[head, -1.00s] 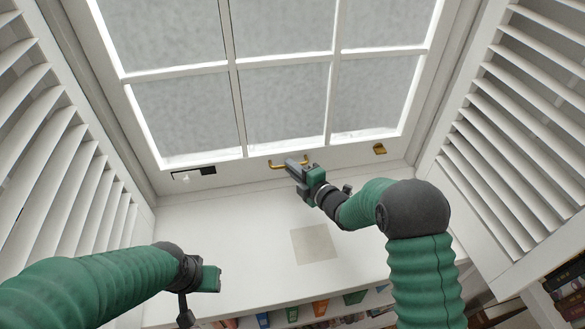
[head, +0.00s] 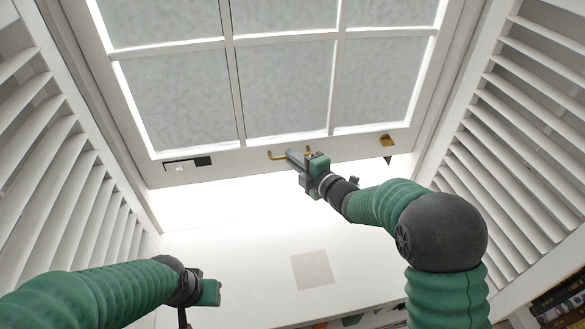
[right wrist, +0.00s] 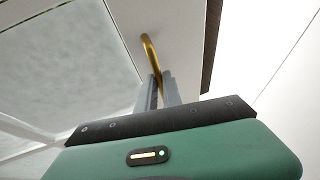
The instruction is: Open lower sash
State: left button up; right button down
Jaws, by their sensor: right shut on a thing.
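The lower sash (head: 230,167) is a white frame with several frosted panes. A bright gap shows between its bottom rail and the white sill (head: 235,255). A brass handle (head: 277,155) is on the bottom rail; it also shows in the right wrist view (right wrist: 148,48). My right gripper (head: 299,160) is shut on the handle, and its fingers (right wrist: 160,88) close around the brass bar in the right wrist view. My left gripper (head: 205,293) is low at the left, above the sill and away from the sash. Its fingers do not show clearly.
White louvred shutters stand at the left (head: 50,180) and right (head: 520,130). A brass catch (head: 388,141) and a dark slot (head: 187,163) are on the rail. A beige square (head: 312,270) lies on the sill. Books (head: 560,300) show at the lower right.

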jog(key=shift+w+d+r, duration=0.1)
jog(key=shift+d+r, duration=0.1)
jog(key=shift+r, duration=0.4)
jog(key=shift+d+r, duration=0.15)
jog(key=shift+r, duration=0.4)
pick_arm(q)
jog(key=shift+r, duration=0.5)
pick_arm(e)
jog(key=c, duration=1.7)
grip_release()
jog(key=shift+o, duration=0.9)
pick_arm(q)
jog(key=shift+d, duration=0.35)
jog(key=shift+a, duration=0.1)
pick_arm(e)
jog(key=shift+s, duration=0.2)
pick_arm(q)
jog(key=shift+a, duration=0.1)
pick_arm(e)
jog(key=v, duration=1.6)
jog(key=shift+s+d+f, duration=0.2)
jog(key=shift+d, duration=0.05)
